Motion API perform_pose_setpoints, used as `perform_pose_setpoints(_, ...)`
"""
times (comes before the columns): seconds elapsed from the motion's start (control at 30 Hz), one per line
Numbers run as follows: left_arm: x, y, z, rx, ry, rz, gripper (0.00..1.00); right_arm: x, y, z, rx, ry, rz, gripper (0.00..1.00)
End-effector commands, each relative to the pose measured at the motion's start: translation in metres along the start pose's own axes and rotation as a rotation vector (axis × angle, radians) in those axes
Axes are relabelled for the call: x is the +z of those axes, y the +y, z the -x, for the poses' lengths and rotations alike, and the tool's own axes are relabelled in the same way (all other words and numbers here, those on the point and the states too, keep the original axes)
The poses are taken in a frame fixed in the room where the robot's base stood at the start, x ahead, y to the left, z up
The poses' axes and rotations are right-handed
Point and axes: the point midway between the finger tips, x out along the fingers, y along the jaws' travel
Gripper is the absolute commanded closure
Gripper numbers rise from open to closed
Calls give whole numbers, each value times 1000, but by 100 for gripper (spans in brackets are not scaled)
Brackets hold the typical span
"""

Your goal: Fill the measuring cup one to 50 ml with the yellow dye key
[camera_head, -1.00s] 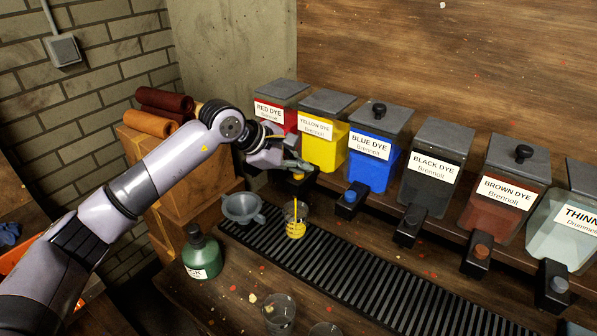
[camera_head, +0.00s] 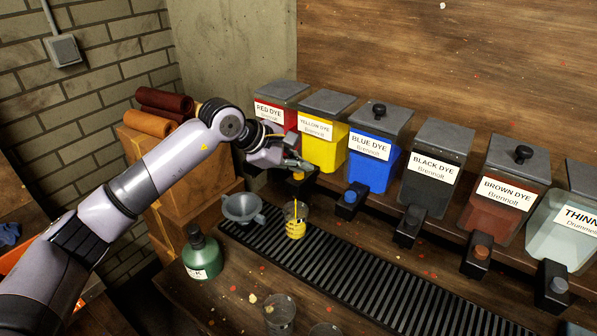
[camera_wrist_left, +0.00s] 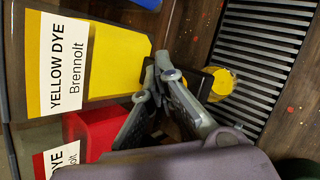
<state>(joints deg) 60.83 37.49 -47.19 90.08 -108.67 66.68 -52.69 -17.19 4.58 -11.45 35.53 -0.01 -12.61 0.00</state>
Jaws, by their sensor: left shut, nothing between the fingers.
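The yellow dye dispenser (camera_head: 322,146) stands on the shelf between the red and blue ones; its label also shows in the left wrist view (camera_wrist_left: 118,60). Its yellow key (camera_head: 298,177) sits on the black tap at its front. My left gripper (camera_head: 305,167) is shut and empty, its fingertips at this key, apparently touching it; contact is partly hidden. A clear measuring cup (camera_head: 296,226) stands upright on the black drip grate under the tap. A thin yellow stream runs into it, and yellow dye fills its lower part. The cup also shows in the left wrist view (camera_wrist_left: 222,84). Its marks are too small to read.
A grey funnel (camera_head: 242,209) is left of the cup and a green bottle (camera_head: 201,256) is in front. Two clear glasses (camera_head: 280,312) stand at the front edge. The red (camera_head: 276,112) and blue (camera_head: 369,165) dispensers flank the yellow one. The drip grate (camera_head: 385,284) is clear to the right.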

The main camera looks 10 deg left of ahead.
Motion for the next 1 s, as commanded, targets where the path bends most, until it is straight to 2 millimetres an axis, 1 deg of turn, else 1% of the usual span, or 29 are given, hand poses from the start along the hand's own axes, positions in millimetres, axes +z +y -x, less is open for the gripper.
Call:
perform_pose_setpoints(0.2,6,7,9,0,1,0,100,0,0,5,0,0,0,60)
perform_pose_setpoints(0.67,9,10,13,1,0,0,100,-1,0,7,0,0,0,60)
perform_pose_setpoints(1.0,26,26,35,1,0,0,100,-2,0,22,0,0,0,60)
